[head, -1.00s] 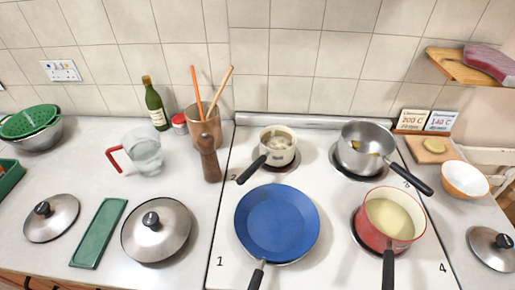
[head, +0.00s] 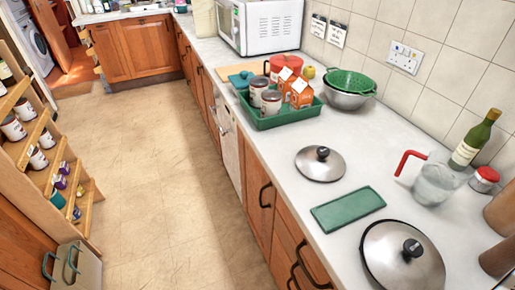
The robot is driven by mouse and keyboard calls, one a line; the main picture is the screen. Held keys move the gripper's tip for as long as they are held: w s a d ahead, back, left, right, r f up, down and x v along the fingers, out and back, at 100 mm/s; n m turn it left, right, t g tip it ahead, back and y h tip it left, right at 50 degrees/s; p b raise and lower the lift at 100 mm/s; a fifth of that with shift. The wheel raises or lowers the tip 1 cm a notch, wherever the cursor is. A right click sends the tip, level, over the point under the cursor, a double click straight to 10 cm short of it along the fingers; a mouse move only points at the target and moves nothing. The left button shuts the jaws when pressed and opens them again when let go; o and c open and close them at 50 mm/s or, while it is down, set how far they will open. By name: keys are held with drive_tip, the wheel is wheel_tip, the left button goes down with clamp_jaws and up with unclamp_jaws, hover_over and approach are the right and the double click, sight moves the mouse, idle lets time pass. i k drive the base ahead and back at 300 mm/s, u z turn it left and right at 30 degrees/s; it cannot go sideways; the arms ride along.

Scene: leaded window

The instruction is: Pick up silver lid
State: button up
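Two silver lids with black knobs lie on the white counter in the head view. The smaller silver lid (head: 320,165) lies behind a green rectangular tray (head: 348,209). The larger silver lid (head: 403,257) lies at the near side of that tray, close to the bottom edge of the picture. Both lie flat with their knobs up. My gripper is not in view.
A green crate (head: 265,123) with cans and cartons stands farther along the counter, beside a green colander (head: 350,84). A glass jug (head: 436,183) and a bottle (head: 476,138) stand at right. The floor (head: 150,170) left of the cabinets is clear.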

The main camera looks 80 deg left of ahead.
sight(319, 163)
drive_tip(key=u, duration=1.8)
